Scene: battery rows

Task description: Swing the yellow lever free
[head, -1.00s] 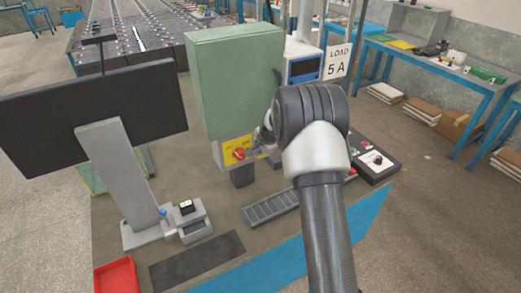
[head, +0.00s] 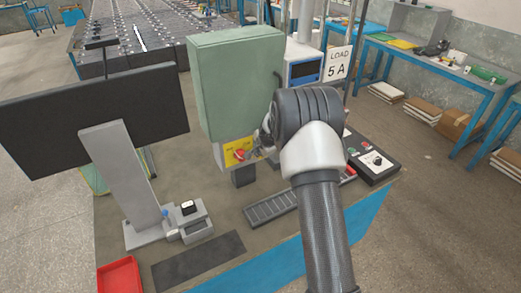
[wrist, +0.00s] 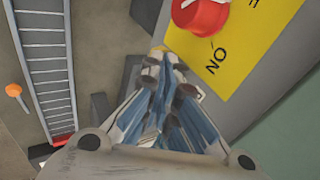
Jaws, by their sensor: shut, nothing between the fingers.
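The green cabinet (head: 237,85) stands on the bench with a yellow plate (head: 228,148) low on its front. A red rotary knob (head: 239,155) sits on that plate; the wrist view shows the plate (wrist: 245,60) and knob (wrist: 200,14) close up. My gripper (wrist: 160,70) is shut and empty, its tips beside the plate's edge and below the knob in that view. A small yellow piece (wrist: 156,55) shows at the fingertips; I cannot tell whether it is the lever or whether they touch it. My arm hides part of this area in the head view.
A grey slotted duct (head: 270,208) lies on the bench, with a black control box (head: 373,163) to the right. A monitor (head: 90,118) stands at left, and a red tray (head: 118,276) lies at front left. An orange-headed item (wrist: 13,90) lies beyond the duct.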

